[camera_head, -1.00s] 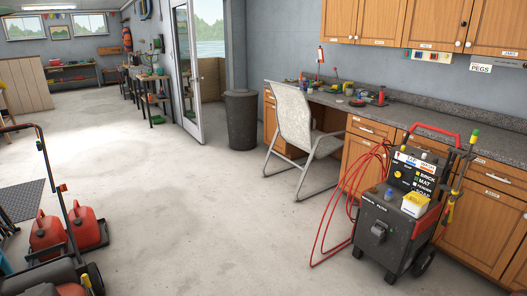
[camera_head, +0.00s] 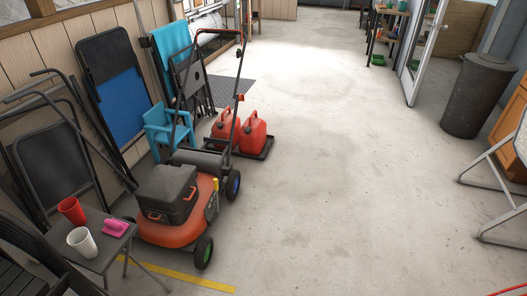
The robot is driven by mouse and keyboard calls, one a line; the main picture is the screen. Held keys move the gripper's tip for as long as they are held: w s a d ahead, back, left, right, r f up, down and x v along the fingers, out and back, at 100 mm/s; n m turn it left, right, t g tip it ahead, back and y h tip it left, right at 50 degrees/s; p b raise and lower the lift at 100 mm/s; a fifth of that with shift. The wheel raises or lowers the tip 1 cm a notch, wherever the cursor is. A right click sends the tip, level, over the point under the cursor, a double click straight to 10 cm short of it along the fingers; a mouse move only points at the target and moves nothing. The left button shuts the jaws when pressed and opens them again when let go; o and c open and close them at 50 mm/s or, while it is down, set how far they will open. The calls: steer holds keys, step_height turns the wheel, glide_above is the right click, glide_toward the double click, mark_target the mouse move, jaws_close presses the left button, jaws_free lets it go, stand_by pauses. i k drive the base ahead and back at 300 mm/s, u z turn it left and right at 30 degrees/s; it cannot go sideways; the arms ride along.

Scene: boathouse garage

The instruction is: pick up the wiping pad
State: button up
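A small pink pad-like object (camera_head: 116,227), which looks like the wiping pad, lies on a small dark side table (camera_head: 98,262) at the lower left. A red cup (camera_head: 72,210) and a white cup (camera_head: 82,242) stand on the same table, to the left of the pink object. The pink object is near the table's right edge and apart from both cups. My gripper is not in view.
An orange lawn mower (camera_head: 168,232) with a dark box on it stands right beside the table. Folded chairs (camera_head: 112,88) lean along the left wall. Red fuel cans (camera_head: 252,133) sit on a tray behind the mower. The middle concrete floor (camera_head: 340,190) is clear.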

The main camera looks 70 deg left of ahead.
mark_target(114, 228)
steer(key=u, duration=4.15)
steer(key=i, duration=2.15)
